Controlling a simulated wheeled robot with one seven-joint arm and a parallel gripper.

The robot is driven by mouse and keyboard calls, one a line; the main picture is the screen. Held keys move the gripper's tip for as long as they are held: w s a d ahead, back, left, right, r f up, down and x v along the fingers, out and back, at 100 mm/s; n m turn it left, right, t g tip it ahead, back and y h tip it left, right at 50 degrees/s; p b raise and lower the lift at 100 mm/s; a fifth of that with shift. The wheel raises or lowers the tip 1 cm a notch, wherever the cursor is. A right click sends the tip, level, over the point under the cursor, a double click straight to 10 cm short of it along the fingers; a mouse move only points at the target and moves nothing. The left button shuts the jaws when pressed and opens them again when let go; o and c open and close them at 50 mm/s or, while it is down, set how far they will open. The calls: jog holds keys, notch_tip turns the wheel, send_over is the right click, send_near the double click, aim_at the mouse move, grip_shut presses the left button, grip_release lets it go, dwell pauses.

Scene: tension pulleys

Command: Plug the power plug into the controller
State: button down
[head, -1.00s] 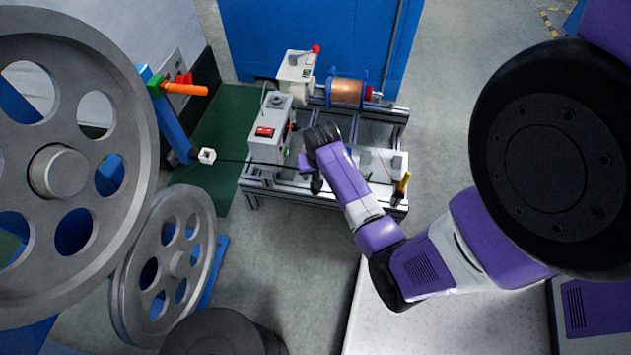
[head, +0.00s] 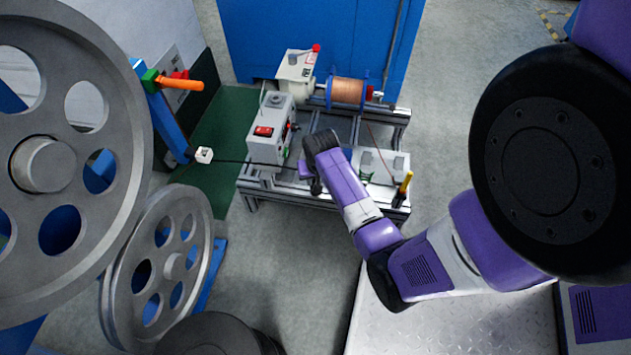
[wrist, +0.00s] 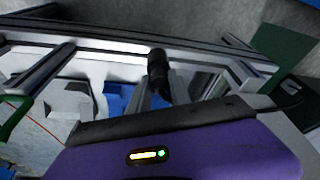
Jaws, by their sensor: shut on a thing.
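The controller (head: 268,132) is a grey box with a red switch on its front, standing on the left end of the metal frame bench in the head view. My gripper (head: 304,172) is just to its right, low over the bench, seen from above with its fingertips mostly hidden. In the wrist view my gripper (wrist: 153,98) is shut on the black power plug (wrist: 158,63), which sticks out beyond the jaws above the bench rails. A black cable (head: 235,161) runs toward my gripper. The plug appears apart from the controller; its socket is not clear.
A copper wire spool (head: 347,91) and winder stand behind the controller. A white socket block (head: 204,155) sits at the cable's left end. Large grey pulleys (head: 165,255) fill the left. A yellow-handled tool (head: 404,185) is at the bench's right end.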

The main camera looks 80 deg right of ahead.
notch_tip(320, 180, up, 20)
jog(key=p, duration=0.8)
jog(key=shift+p, duration=0.35)
